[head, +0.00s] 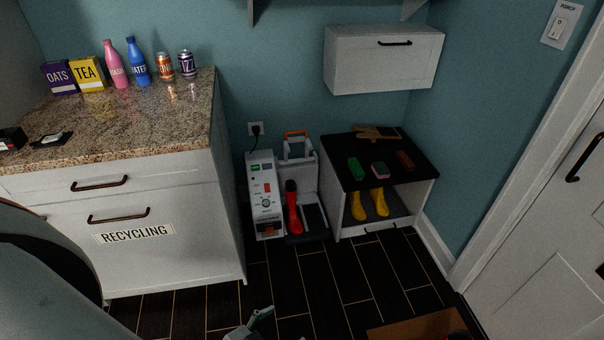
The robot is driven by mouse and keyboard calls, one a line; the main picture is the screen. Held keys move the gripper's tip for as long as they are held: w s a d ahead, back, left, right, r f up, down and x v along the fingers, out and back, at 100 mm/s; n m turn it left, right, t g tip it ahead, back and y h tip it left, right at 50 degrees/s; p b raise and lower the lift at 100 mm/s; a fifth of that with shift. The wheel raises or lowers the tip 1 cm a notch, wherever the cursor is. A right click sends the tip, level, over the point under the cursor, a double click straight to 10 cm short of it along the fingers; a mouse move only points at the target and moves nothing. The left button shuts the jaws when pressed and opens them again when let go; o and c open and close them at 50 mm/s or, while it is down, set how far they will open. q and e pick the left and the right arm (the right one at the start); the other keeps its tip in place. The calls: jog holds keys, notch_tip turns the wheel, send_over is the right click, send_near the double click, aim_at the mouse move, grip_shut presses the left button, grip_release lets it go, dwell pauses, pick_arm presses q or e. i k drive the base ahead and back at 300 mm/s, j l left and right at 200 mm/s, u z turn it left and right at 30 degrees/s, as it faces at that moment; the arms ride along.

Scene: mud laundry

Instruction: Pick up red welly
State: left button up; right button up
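The red welly (293,208) stands upright on the floor-level base of a white and grey machine (266,193) against the back wall. Its top opening looks dark. A gripper (262,315) shows only partly at the bottom edge of the head view, well in front of the welly and apart from it. I cannot tell which arm it belongs to, or whether it is open or shut. No other gripper can be made out clearly.
A black-topped shelf unit (393,148) with yellow wellies (369,204) stands right of the machine. A white counter cabinet (177,241) with granite top is at left. A white door (548,230) is at right. A brown mat (420,325) lies in front; dark floor (330,275) between is clear.

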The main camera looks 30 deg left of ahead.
aim_at(294, 225)
jog(key=u, duration=0.9)
jog(key=i+l, duration=0.3)
jog(key=i, duration=0.2)
jog(key=i+l, duration=0.25)
jog(key=i, duration=0.2)
jog(key=i+l, duration=0.3)
jog(key=i, duration=0.2)
jog(key=i+l+z, duration=0.1)
jog(key=i+l, duration=0.15)
jog(key=i, duration=0.2)
jog(key=i+l, duration=0.25)
jog(key=i, duration=0.25)
